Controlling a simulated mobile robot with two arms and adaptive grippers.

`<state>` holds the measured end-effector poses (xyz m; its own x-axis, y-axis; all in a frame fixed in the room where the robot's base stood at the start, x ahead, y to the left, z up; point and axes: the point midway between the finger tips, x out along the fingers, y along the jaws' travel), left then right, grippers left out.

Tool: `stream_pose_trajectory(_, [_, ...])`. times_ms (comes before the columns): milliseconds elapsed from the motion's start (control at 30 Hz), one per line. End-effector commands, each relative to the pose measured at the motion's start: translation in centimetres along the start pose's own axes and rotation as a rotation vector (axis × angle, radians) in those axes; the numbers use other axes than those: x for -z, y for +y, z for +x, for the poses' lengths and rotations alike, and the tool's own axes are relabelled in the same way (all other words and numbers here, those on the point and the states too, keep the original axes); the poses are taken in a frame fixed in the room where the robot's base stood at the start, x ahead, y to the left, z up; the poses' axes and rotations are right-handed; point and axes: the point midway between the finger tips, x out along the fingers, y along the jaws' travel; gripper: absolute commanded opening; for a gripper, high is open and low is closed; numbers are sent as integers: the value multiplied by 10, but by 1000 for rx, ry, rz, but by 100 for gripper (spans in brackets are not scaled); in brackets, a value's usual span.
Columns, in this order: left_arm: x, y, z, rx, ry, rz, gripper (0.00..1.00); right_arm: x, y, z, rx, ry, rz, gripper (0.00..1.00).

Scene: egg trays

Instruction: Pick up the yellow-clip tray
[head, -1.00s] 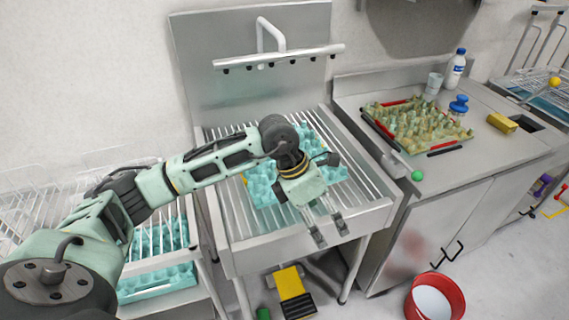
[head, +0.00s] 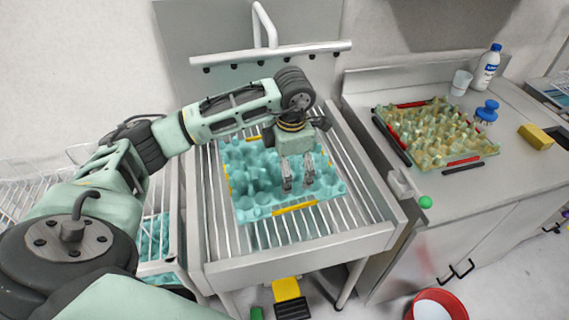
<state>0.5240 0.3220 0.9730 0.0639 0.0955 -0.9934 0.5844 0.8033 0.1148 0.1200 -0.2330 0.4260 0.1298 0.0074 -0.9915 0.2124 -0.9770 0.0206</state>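The yellow-clip tray (head: 262,203) is a teal egg tray with yellow clips on its edges, in the head view. It lies on the metal rack of the sink stand. A yellow clip (head: 295,208) shows on its front edge and more yellow shows on its left edge. My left gripper (head: 298,184) points down over the right front part of the tray. Its two fingers are apart with nothing seen between them. I cannot tell whether the fingertips touch the tray. My arm hides part of the tray's back. My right gripper is not in view.
A tray with red clips (head: 440,157) lies on the right counter with a bottle (head: 487,68), a cup (head: 461,82), a blue brush (head: 487,111) and a yellow block (head: 535,137). A tap bar (head: 270,52) spans behind the rack. A red bucket (head: 455,297) stands on the floor.

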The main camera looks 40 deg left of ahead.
Motion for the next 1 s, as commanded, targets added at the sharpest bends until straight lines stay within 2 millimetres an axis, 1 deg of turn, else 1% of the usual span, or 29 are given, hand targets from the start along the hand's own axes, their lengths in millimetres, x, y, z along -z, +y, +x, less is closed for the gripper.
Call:
stream_pose_trajectory(33, [1, -1, 6, 2, 3, 0, 93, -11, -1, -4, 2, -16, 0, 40])
stream_pose_trajectory(200, [-2, -1, 23, 3, 3, 2, 93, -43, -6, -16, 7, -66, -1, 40])
stream_pose_trajectory(300, [-5, -2, 38, 5, 3, 1, 93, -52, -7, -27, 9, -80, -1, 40])
stream_pose_trajectory(400, [-6, -1, 54, 3, 3, 1, 93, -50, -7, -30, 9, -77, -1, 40])
stream_pose_trajectory(500, [-6, -1, 63, 2, 1, 2, 93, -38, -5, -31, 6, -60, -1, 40])
stream_pose_trajectory(633, [-6, -1, 67, 0, 0, 2, 93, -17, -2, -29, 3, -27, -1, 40])
stream_pose_trajectory(700, [-6, -1, 67, 0, -1, 2, 93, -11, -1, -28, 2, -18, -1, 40])
stream_pose_trajectory(767, [-6, -1, 67, 0, -1, 2, 93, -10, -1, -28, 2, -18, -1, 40])
stream_pose_trajectory(867, [-6, -1, 67, 0, -1, 2, 84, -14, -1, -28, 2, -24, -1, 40])
stream_pose_trajectory(1000, [-6, -1, 66, 1, -1, 2, 72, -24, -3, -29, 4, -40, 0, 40])
